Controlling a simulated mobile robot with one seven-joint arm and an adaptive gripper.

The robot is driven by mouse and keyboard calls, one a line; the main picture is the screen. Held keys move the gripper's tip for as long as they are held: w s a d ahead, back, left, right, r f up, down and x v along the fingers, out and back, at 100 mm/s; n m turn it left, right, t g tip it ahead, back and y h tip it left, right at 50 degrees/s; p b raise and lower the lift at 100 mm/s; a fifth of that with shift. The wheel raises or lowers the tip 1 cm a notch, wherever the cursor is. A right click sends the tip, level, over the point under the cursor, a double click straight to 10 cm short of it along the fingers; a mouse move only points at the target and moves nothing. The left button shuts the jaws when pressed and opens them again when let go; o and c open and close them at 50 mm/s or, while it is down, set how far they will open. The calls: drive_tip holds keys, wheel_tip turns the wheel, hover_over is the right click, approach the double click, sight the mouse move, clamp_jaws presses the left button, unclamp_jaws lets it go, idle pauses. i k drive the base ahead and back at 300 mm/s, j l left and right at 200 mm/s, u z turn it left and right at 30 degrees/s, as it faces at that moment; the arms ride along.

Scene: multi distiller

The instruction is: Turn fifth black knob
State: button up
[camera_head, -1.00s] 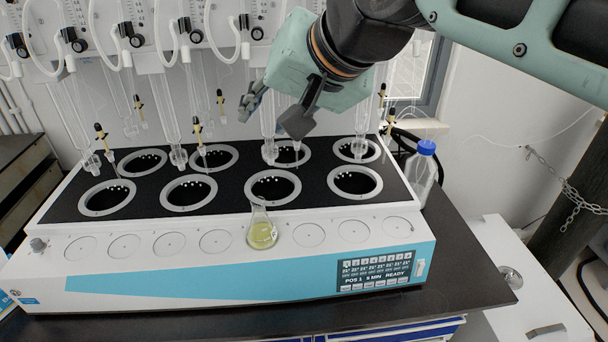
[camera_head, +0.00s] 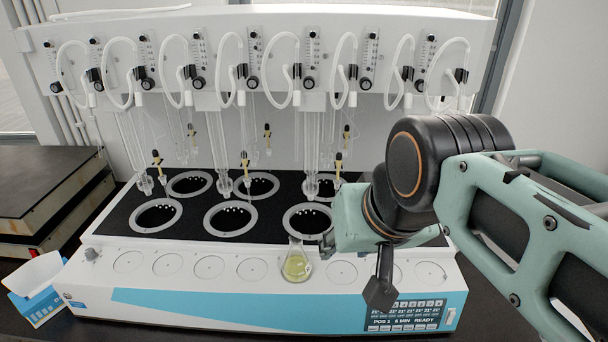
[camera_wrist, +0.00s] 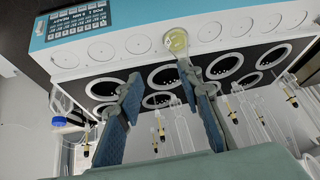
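A row of round black knobs runs along the flow meters on the white upper panel in the head view. The fifth black knob from the left (camera_head: 252,82) sits near the middle of that row, below its clear scale tube. My gripper (camera_head: 354,268) is low and to the right of it, over the front of the distiller. In the wrist view my gripper (camera_wrist: 158,74) has its two fingers apart with nothing held between them. The knobs are not clearly seen in the wrist view.
A flask with yellow liquid (camera_head: 297,267) stands on the distiller's front ledge, close to my gripper; contact cannot be told. White hoses (camera_head: 282,62) loop in front of the panel. Glass tubes (camera_head: 312,150) hang over the black deck (camera_head: 125,205). An open box (camera_head: 38,290) lies left.

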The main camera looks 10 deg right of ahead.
sight(252, 82)
drive_tip(key=j+z, duration=0.4)
drive_tip(key=i+j+z, duration=0.1)
drive_tip(key=j+z, duration=0.6)
drive_tip(key=z, duration=0.15)
